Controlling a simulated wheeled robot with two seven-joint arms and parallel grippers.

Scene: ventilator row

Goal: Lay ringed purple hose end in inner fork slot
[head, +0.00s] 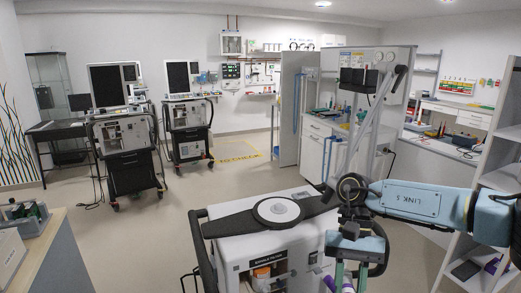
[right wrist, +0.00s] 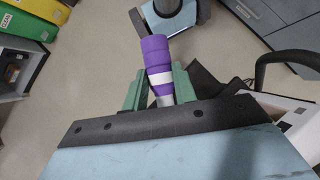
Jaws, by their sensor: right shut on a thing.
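The purple hose end (right wrist: 155,50) with a white ring and a pale tip is between the green fingers of my right gripper (right wrist: 160,88) in the right wrist view. The gripper is shut on it. In the head view my right gripper (head: 348,275) hangs at the bottom, in front of the white ventilator cart (head: 232,248). Purple shows at its fingers, by the lower frame edge. I cannot make out the fork or its inner slot; the gripper and arm cover part of the cart. My left gripper is not in view.
A black arm with a round disc (head: 278,210) lies across the cart top. A grey shelf unit (head: 490,180) stands close on the right, with another purple item (head: 496,263) on it. A wooden-topped counter (head: 45,255) is at left. Open floor lies left of the cart.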

